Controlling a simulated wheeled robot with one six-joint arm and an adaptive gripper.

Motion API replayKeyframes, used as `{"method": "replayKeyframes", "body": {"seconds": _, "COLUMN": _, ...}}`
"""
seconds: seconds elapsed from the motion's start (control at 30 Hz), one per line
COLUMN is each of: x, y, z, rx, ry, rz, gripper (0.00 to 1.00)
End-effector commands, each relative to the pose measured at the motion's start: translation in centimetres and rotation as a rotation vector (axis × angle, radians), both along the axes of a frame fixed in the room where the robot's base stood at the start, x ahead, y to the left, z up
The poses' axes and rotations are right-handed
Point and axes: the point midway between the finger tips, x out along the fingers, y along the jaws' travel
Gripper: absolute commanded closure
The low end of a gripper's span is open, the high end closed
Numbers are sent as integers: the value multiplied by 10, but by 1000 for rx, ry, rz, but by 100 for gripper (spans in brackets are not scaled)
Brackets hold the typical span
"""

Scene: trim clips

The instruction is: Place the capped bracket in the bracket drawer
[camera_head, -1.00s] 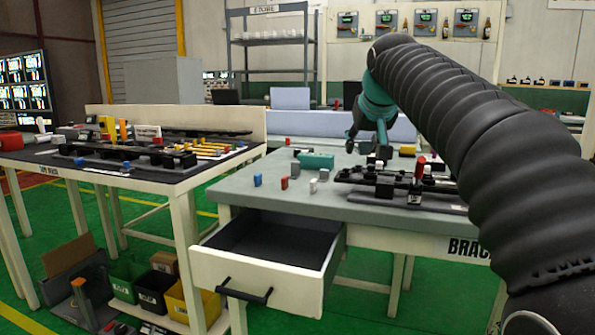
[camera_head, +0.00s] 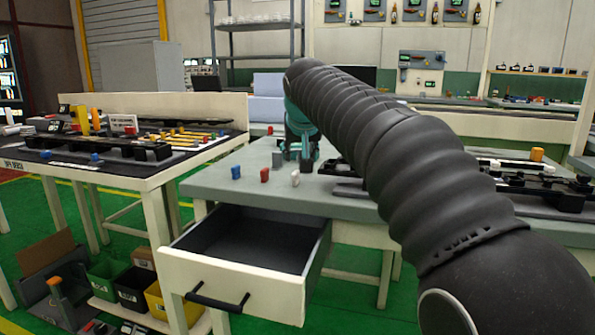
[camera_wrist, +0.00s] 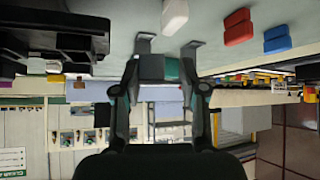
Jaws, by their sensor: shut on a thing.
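My gripper (camera_head: 300,155) is low over the far part of the grey table, partly hidden by my own arm. In the wrist view, my gripper (camera_wrist: 168,50) is shut on a small grey piece, the bracket (camera_wrist: 151,67), between its fingers. A teal patch shows beside it; I cannot tell whether it is a cap or something behind. The bracket drawer (camera_head: 225,285) is pulled out under the table's front left, and its dark inside looks empty. The gripper is behind and above the drawer.
Blue (camera_head: 235,172), red (camera_head: 264,175) and white (camera_head: 295,178) small pieces stand on the table (camera_head: 215,187) between the gripper and the drawer. Black rails (camera_head: 540,185) lie on the right. Another workbench (camera_head: 150,180) stands on the left. Green floor is open before the drawer.

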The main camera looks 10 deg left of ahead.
Motion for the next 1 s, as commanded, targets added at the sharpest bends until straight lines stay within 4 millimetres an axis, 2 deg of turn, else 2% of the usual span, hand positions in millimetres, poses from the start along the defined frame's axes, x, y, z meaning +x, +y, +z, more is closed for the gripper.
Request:
{"method": "replayKeyframes", "body": {"seconds": 0.17, "x": -1, "y": 7, "z": -10, "rx": -1, "ry": 2, "rz": 1, "gripper": 82}}
{"method": "replayKeyframes", "body": {"seconds": 0.4, "x": -1, "y": 7, "z": -40, "rx": -1, "ry": 1, "rz": 1, "gripper": 82}}
{"method": "replayKeyframes", "body": {"seconds": 0.83, "x": 0, "y": 7, "z": -47, "rx": 0, "ry": 0, "rz": 1, "gripper": 82}}
{"method": "replayKeyframes", "body": {"seconds": 0.87, "x": 0, "y": 7, "z": -46, "rx": 0, "ry": 0, "rz": 1, "gripper": 53}}
{"method": "replayKeyframes", "body": {"seconds": 0.9, "x": 0, "y": 7, "z": -46, "rx": 0, "ry": 0, "rz": 1, "gripper": 48}}
{"method": "replayKeyframes", "body": {"seconds": 1.0, "x": 0, "y": 7, "z": -46, "rx": 0, "ry": 0, "rz": 1, "gripper": 48}}
